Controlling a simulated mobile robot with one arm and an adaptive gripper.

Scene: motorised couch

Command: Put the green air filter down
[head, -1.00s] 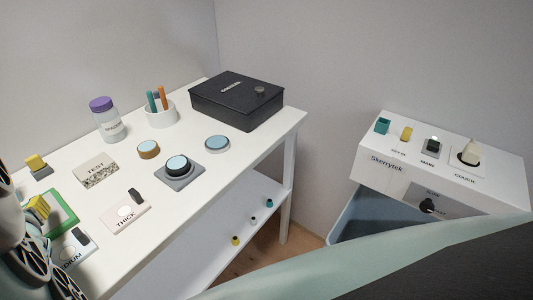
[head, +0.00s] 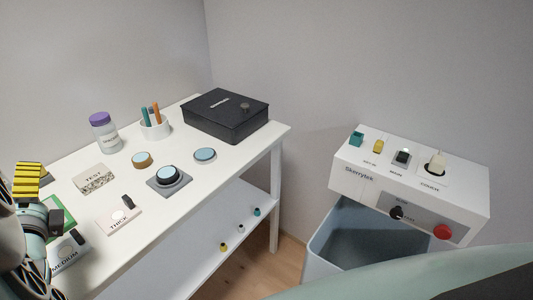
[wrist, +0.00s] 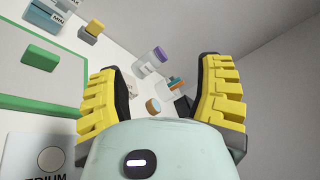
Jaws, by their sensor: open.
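The green air filter (head: 65,211) lies on the white table at the left, partly hidden behind my arm in the head view. In the wrist view its green frame (wrist: 40,106) surrounds a pale panel with a green block on it. My gripper (head: 28,182) is at the left edge of the head view, above the table by the filter. In the wrist view its two yellow fingers (wrist: 160,92) are spread wide with nothing between them. The filter lies left of the fingers there, apart from them.
The table (head: 210,185) also bears a "MEDIUM" plate (head: 66,252), a "THICK" plate (head: 119,216), a "TEST" block (head: 94,180), a purple-lidded jar (head: 105,135), a pen cup (head: 155,129) and a black box (head: 226,115). A control unit (head: 355,180) stands over a blue-grey bin (head: 365,238) at right.

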